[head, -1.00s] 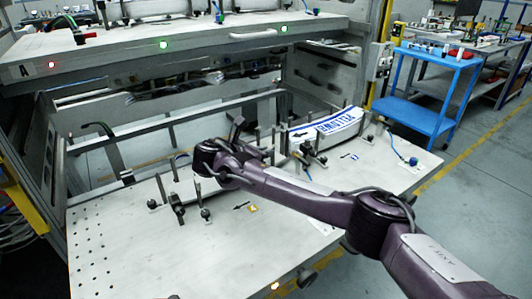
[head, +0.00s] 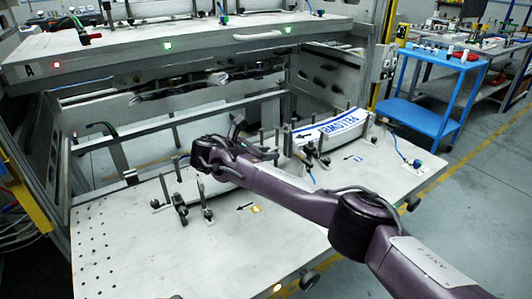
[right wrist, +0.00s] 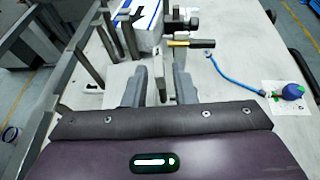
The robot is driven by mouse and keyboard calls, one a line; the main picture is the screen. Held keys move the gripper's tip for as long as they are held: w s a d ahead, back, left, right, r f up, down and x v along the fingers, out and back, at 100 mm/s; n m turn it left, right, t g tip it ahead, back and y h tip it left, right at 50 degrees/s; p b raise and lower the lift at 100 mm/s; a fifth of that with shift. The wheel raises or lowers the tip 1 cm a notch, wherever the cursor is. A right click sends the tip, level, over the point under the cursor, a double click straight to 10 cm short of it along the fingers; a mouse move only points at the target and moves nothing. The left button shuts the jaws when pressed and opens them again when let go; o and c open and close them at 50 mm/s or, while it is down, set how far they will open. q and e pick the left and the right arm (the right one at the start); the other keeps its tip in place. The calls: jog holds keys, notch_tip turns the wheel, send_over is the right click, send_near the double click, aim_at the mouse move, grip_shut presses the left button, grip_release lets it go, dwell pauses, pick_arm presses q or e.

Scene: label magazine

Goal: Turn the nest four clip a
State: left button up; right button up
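My right gripper (right wrist: 161,88) is open in the right wrist view, its two grey fingers apart with nothing gripped between them. Just beyond the fingertips stands a dark clip with a yellow-edged lever (right wrist: 190,43), which lies crosswise, apart from the fingers. A white stack with blue print (head: 335,127) lies in a nest on the tray; its near end (right wrist: 147,18) shows beyond the fingers. In the head view my right wrist is over the rear middle of the tray, and my own arm partly hides the fingers (head: 258,152). I cannot read the nest numbers. My left gripper is not in view.
The pale tray (head: 130,250) carries upright posts and dark clamps (head: 181,208) left of my arm. A blue-topped knob (head: 417,163) with a blue cable is at the right. An upper shelf (head: 130,45) overhangs the back. A blue cart (head: 440,85) stands right. The front left tray is clear.

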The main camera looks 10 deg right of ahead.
jog(key=shift+o, duration=0.4)
jog(key=shift+a, duration=0.1)
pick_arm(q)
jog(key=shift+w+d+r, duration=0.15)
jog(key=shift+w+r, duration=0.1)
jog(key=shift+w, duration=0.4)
pick_arm(e)
jog(key=v, duration=0.7)
jog(key=shift+s+a, duration=0.15)
jog(key=shift+a, duration=0.1)
jog(key=shift+r, duration=0.1)
